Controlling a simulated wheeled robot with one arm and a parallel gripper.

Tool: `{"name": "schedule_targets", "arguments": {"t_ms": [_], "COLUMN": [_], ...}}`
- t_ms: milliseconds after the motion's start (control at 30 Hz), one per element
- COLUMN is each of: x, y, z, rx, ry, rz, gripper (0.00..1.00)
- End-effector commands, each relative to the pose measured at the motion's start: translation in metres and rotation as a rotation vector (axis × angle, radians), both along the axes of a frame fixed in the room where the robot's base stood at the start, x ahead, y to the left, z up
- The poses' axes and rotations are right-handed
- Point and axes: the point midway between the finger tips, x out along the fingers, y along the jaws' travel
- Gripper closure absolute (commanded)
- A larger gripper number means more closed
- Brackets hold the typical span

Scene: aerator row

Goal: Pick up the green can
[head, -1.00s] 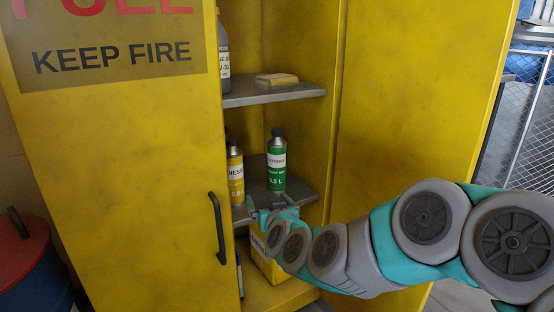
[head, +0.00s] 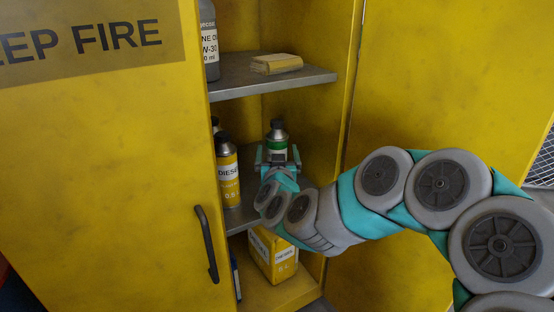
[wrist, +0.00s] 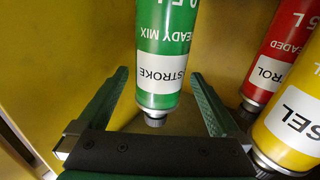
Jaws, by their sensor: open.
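The green can (head: 278,146) stands upright on the middle shelf, its dark cap and upper label showing in the head view above my gripper (head: 277,157). My gripper hides its lower part there. In the wrist view, the green can (wrist: 166,45) appears upside down, between the two green fingers of my gripper (wrist: 160,76). The fingers are open with a gap on each side of the can.
A yellow diesel can (head: 228,172) stands left of the green can; it shows at right in the wrist view beside a red can (wrist: 275,55). An upper shelf (head: 285,82) holds a grey bottle (head: 209,45) and yellow cloth (head: 276,64). A yellow box (head: 272,256) is below.

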Motion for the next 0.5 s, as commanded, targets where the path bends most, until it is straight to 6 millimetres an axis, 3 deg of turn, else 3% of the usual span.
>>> {"name": "schedule_targets", "arguments": {"t_ms": [500], "x": [0.05], "y": [0.004], "z": [0.0], "rx": [0.0], "ry": [0.001], "rz": [0.001], "gripper": [0.0]}}
